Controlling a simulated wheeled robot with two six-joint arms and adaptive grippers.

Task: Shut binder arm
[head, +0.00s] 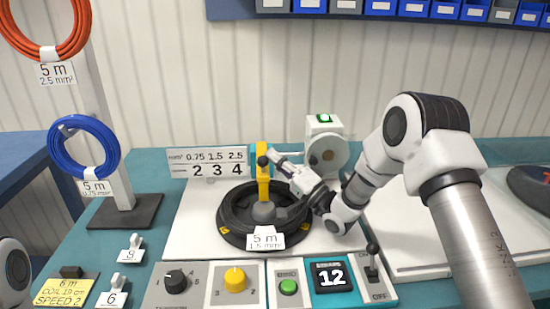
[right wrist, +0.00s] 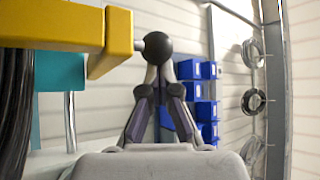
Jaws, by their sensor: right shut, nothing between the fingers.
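The yellow binder arm (head: 263,186) stands upright over the black cable reel (head: 230,222) on the white machine plate. A black ball knob (head: 262,161) sits near its top. My right gripper (head: 277,160) reaches in from the right, its tips close beside the knob. In the right wrist view the yellow binder arm (right wrist: 118,42) comes in from the upper left, with its black knob (right wrist: 157,47) just beyond my right fingertips (right wrist: 158,78). The fingers are shut with nothing between them. Whether they touch the knob I cannot tell. My left gripper is out of view.
A sign (head: 207,163) with numbers stands behind the reel at left, and a white machine housing (head: 325,150) behind at right. A control panel with knobs, a green button (head: 289,287) and a lever switch (head: 373,262) lies in front. Hanging coils stand at left.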

